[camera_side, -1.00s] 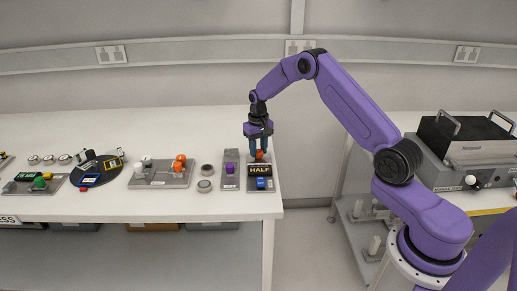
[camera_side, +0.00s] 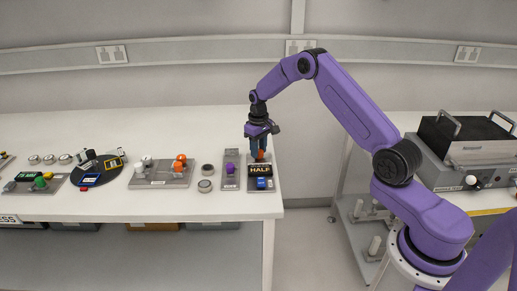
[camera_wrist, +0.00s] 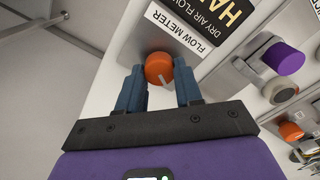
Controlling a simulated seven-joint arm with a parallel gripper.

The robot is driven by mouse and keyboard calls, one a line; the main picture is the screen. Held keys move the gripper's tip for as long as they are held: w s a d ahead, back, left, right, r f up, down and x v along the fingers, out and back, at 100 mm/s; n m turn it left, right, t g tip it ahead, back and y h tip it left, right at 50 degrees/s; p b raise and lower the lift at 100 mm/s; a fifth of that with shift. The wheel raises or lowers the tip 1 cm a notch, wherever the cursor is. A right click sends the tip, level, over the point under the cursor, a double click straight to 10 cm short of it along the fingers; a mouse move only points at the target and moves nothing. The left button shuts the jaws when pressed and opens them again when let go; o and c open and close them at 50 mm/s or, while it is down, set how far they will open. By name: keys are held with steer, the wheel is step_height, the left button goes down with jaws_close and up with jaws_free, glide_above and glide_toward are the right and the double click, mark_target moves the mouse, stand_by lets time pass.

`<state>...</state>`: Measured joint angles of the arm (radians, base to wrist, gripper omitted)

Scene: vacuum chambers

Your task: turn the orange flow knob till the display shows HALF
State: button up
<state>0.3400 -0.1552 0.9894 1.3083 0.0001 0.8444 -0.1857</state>
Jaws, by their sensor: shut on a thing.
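The orange flow knob (camera_wrist: 159,68) sits between the two blue fingers of my gripper (camera_wrist: 158,90) in the wrist view, by a label reading FLOW METER. In the side view the knob (camera_side: 260,155) shows as a small orange patch at the tips of my gripper (camera_side: 258,152), which points down at the right end of the bench. My gripper is shut on the knob. The display (camera_side: 260,170) just in front of the knob reads HALF in yellow on black. In the wrist view the display (camera_wrist: 232,14) is cut off by the frame edge.
A plate with a purple knob (camera_side: 230,169) stands just left of the flow meter. Two round grey pieces, a plate with orange and white knobs (camera_side: 160,174) and a dark round tray (camera_side: 97,171) lie farther left. The bench (camera_side: 130,205) ends just right of the flow meter.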

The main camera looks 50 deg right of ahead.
steer(key=o, duration=1)
steer(key=shift+o, duration=0.2)
steer(key=shift+r, duration=0.1)
step_height(320, 180, up, 17)
steer(key=shift+r, duration=0.15)
